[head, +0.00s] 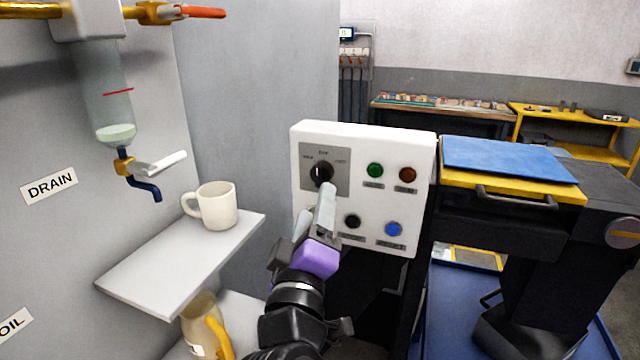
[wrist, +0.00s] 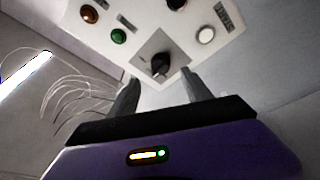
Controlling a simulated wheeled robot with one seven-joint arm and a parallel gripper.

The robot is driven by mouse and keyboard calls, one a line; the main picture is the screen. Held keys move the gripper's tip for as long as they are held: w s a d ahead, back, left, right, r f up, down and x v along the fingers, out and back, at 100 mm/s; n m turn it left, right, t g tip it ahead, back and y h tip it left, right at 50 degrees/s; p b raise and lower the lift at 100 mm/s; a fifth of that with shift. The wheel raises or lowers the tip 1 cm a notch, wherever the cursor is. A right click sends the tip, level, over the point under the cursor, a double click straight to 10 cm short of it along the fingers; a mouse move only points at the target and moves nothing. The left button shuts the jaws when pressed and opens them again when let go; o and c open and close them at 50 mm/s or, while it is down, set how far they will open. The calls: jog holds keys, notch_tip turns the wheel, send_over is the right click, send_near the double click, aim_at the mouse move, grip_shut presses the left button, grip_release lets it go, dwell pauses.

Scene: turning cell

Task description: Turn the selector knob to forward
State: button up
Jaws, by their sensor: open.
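The selector knob (head: 321,172) is a black knob on a grey plate at the upper left of the white control panel (head: 393,150). In the head view its labels are too small to read surely, and its setting is unclear. The knob also shows in the wrist view (wrist: 161,64), beyond and between my fingertips. My gripper (head: 314,212) has a purple body and grey fingers. It is in front of the panel, just below the knob in the head view. In the wrist view my gripper (wrist: 158,80) is open, with nothing between its fingers.
The panel also carries a green button (head: 375,170), a red-brown button (head: 408,174), a black control (head: 352,221) and a blue button (head: 393,229). A shelf (head: 150,275) with a white mug (head: 217,206) stands left. A yellow-edged cart with a blue top (head: 505,160) stands right.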

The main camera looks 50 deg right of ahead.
aim_at(321, 180)
jog(key=p+x, duration=0.1)
jog(key=x, duration=0.6)
jog(key=shift+w+d, duration=0.1)
grip_shut()
